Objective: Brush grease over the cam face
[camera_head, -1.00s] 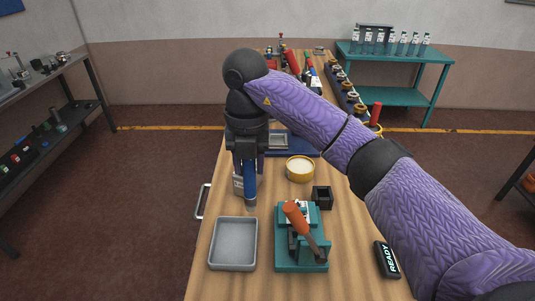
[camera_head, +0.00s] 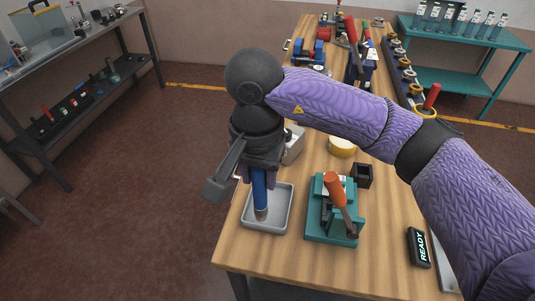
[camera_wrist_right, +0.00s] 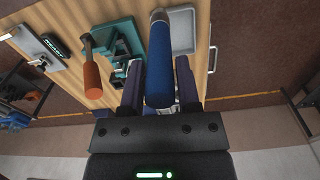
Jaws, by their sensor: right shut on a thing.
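My right gripper (camera_head: 259,178) points down and is shut on a blue-handled brush (camera_head: 260,195). The brush also shows in the right wrist view (camera_wrist_right: 160,60), its handle between the two fingers. Its bristle end appears over the grey tray (camera_head: 287,215); whether it touches the tray floor I cannot tell. Right of the tray stands a teal clamp fixture (camera_head: 318,225) with an orange-handled lever (camera_head: 334,190). The cam face is not clearly distinguishable on it. My left gripper is not in view.
A small black open box (camera_head: 362,176) stands behind the fixture. A black READY block (camera_head: 419,247) lies at the right. Clamps and tools (camera_head: 350,55) crowd the far bench end. Bare wood (camera_head: 385,220) lies right of the fixture.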

